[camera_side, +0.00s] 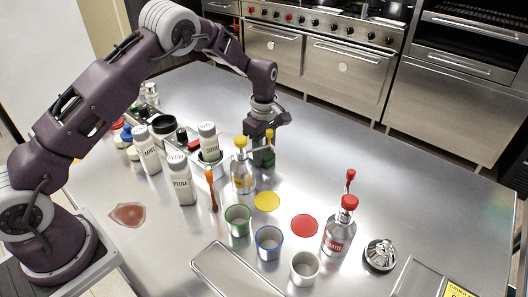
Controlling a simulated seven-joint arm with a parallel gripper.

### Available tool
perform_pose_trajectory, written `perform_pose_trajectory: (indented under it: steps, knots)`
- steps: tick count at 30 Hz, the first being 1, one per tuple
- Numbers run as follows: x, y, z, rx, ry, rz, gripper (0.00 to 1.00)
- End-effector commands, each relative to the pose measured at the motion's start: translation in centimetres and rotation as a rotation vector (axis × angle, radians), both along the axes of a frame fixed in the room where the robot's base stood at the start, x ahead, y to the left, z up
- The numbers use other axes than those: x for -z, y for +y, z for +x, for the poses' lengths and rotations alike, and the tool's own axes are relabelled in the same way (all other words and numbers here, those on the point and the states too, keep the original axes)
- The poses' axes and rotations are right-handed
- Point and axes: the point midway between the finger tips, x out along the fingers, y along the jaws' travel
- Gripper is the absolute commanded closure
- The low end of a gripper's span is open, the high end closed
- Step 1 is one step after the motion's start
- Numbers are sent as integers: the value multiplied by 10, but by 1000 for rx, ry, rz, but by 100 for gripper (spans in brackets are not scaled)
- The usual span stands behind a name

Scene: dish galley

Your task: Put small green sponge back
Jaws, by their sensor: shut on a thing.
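My gripper (268,144) points down over the steel counter, behind and to the right of the bottle with the yellow cap. It is shut on a small dark green thing (266,158), mostly hidden by the fingers and the bottle. I cannot tell from its shape whether this is the small green sponge, or whether it touches the counter. No other green sponge is clearly visible.
The yellow-capped bottle (242,178) stands close to my gripper. White shaker bottles (181,180) and a condiment rack crowd the left. Yellow (267,201) and red (305,225) discs, several cups and a red-capped bottle (339,232) are in front. The counter's right rear (400,165) is clear.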

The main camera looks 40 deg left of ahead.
Motion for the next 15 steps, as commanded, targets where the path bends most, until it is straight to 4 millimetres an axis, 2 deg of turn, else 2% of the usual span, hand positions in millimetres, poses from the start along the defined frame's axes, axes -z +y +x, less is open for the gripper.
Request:
perform_pose_trajectory:
  steps: [8, 9, 11, 15]
  knots:
    - [2, 0, 0, 1, 0, 0, 100]
    - [2, 0, 0, 1, -1, 0, 58]
    - [2, 0, 0, 1, -1, 0, 46]
    - [2, 0, 0, 1, -1, 0, 44]
